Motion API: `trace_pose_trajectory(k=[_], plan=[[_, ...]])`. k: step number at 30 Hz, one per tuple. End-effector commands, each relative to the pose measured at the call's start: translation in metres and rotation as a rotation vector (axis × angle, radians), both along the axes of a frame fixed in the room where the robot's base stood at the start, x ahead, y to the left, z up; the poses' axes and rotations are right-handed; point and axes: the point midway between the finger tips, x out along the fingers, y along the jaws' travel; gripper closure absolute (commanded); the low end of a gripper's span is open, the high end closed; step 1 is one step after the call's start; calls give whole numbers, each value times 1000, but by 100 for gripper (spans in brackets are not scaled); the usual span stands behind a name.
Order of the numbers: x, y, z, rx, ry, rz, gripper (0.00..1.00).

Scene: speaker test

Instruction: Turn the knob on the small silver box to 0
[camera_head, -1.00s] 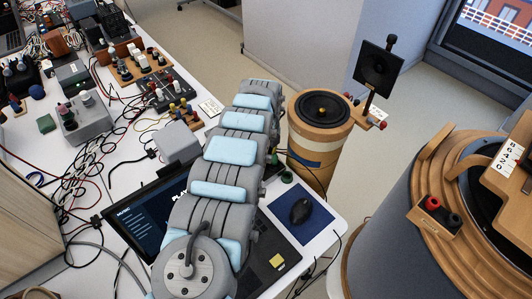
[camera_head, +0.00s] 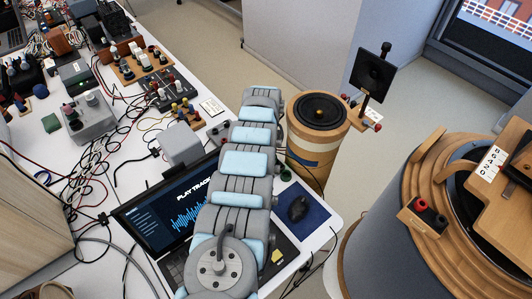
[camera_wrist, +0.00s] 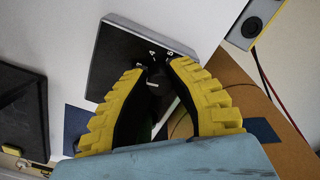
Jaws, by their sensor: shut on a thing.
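In the wrist view, my gripper (camera_wrist: 156,68) has its yellow ribbed, black-lined fingers closed in at a dark square panel (camera_wrist: 112,62) with white numerals and marks. The tips meet around a small dark part, seemingly the knob; its shape and pointer are mostly hidden between them. I cannot read a "0". In the head view my own arm covers the gripper and the spot it works on. A silver-grey box with knobs (camera_head: 90,122) stands on the table at the left; I cannot tell whether it is the panel's box.
A laptop (camera_head: 165,215) and a plain grey box (camera_head: 183,144) stand left of my arm. A mouse (camera_head: 298,207) on a blue mat (camera_head: 315,220) lies to its right. A wooden cylinder speaker (camera_head: 318,140) stands beyond the table edge. Cables cover much of the left table.

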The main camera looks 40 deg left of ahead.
Motion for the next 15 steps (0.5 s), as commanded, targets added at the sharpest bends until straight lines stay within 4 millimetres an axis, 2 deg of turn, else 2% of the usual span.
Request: trace_pose_trajectory(k=[13, 14, 15], plan=[[-1, 2, 0, 2, 1, 14, 100], [-1, 2, 0, 2, 1, 14, 78], [-1, 2, 0, 2, 1, 14, 66]])
